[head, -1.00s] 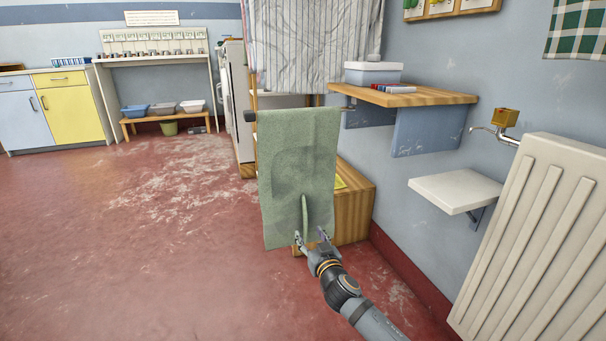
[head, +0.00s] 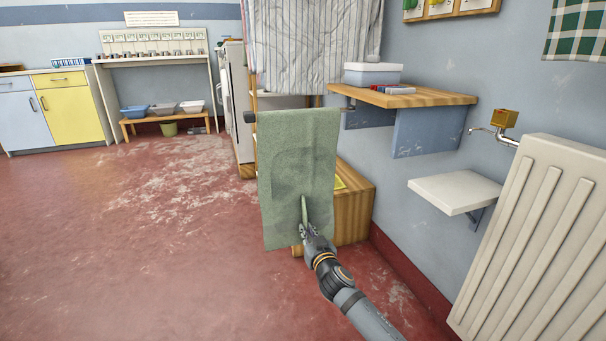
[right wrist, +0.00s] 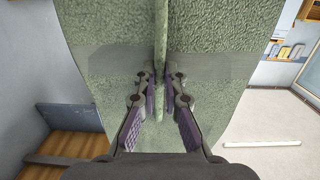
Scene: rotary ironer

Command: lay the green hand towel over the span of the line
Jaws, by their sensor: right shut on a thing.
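The green hand towel (head: 295,165) hangs over the span of the line, whose dark end knob (head: 250,117) shows at the towel's upper left. The line itself is mostly hidden under the towel's top edge. My right gripper (head: 305,228) is at the lower part of the towel's near face. In the right wrist view its fingers (right wrist: 160,90) are closed on a raised fold of the green hand towel (right wrist: 110,40), one finger on each side. My left gripper is not in view.
A wooden shelf (head: 430,96) with a lidded box sits right of the towel. A wooden box-like unit (head: 355,212) stands behind it. A white wall ledge (head: 455,190) and a radiator (head: 535,240) are at the right. The red floor (head: 130,250) at left is clear.

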